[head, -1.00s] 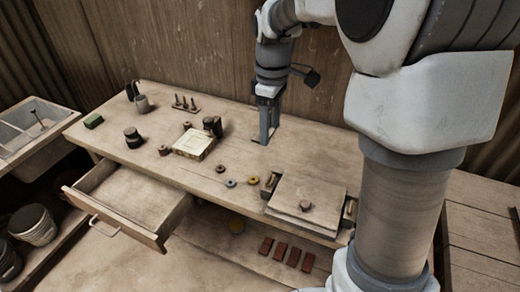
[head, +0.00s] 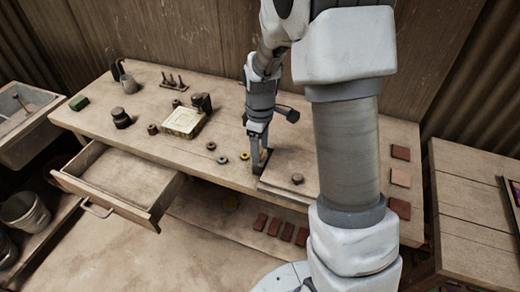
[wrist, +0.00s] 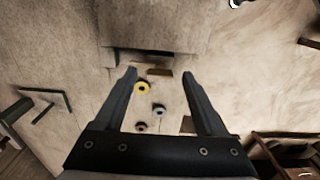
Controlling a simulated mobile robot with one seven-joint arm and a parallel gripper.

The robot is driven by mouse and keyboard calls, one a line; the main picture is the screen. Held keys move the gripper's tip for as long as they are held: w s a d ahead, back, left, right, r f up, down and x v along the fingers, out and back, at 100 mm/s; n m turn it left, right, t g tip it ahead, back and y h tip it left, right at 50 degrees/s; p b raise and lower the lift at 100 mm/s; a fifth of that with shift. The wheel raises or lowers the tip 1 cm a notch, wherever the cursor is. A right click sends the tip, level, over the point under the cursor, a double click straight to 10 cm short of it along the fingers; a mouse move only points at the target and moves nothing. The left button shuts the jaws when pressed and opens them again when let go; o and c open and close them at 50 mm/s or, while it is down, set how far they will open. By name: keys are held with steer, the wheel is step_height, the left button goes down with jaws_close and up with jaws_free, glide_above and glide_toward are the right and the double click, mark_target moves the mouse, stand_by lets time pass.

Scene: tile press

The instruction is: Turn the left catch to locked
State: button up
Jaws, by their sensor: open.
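The tile press is a flat wooden plate (head: 316,184) with a round knob (head: 297,180) at the front of the bench. My gripper (head: 260,167) is open, pointing down beside the plate's left edge. The left catch (head: 266,155), a small brass-coloured piece, is partly hidden behind the fingers in the head view. In the wrist view my gripper (wrist: 159,72) has its fingers apart, with a small brown piece (wrist: 159,72), apparently the catch, in line between the tips. I cannot tell how the catch is turned or whether a finger touches it. The right catch is hidden behind my arm.
Yellow (head: 245,156), grey (head: 222,160) and brown (head: 211,146) rings lie just left of the gripper. A pale block (head: 184,122) and dark jars stand further left. A drawer (head: 120,180) is open at the front left. Reddish tiles (head: 400,178) lie right of my arm.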

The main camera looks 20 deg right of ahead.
steer(key=shift+f, duration=0.35)
jaws_close()
